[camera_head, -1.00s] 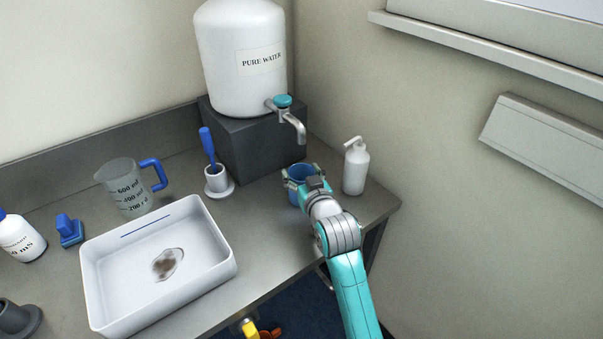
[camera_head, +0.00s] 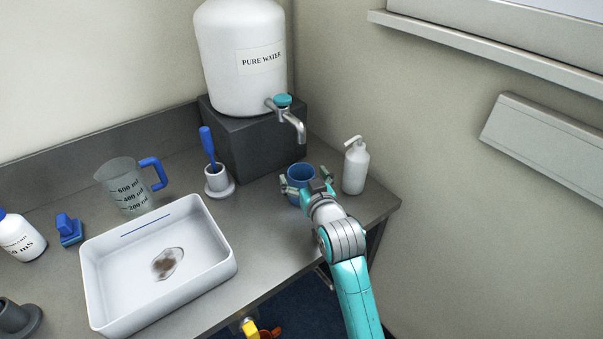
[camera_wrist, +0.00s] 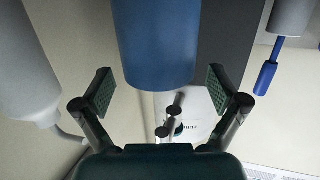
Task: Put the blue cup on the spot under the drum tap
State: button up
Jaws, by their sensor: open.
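The blue cup (camera_head: 301,171) stands upright on the grey table, below and slightly in front of the tap (camera_head: 291,115) of the white drum (camera_head: 238,60). In the wrist view the cup (camera_wrist: 155,45) fills the upper middle. My gripper (camera_head: 308,180) is open, its fingers on either side of the cup. In the wrist view the two pads of my gripper (camera_wrist: 157,92) show gaps to the cup. No marked spot is visible under the tap; the cup and gripper hide part of the table there.
A white pump bottle (camera_head: 356,168) stands close right of my gripper. A brush in a holder (camera_head: 218,182) stands to the left, with a measuring jug (camera_head: 127,188) and a white tray (camera_head: 228,262) farther left. The dark block (camera_head: 250,148) under the drum is behind the cup.

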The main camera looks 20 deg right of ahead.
jog(key=s+r, duration=0.1)
jog(key=s, duration=0.9)
jog(key=shift+r, duration=0.3)
jog(key=shift+s, duration=0.1)
jog(key=s+f, duration=1.3)
jog(key=s, duration=0.5)
jog(key=s+g, duration=0.1)
jog(key=s, duration=2.2)
jog(key=shift+s+r+g, duration=0.2)
jog(key=shift+s+g, duration=0.1)
jog(key=shift+s, duration=0.1)
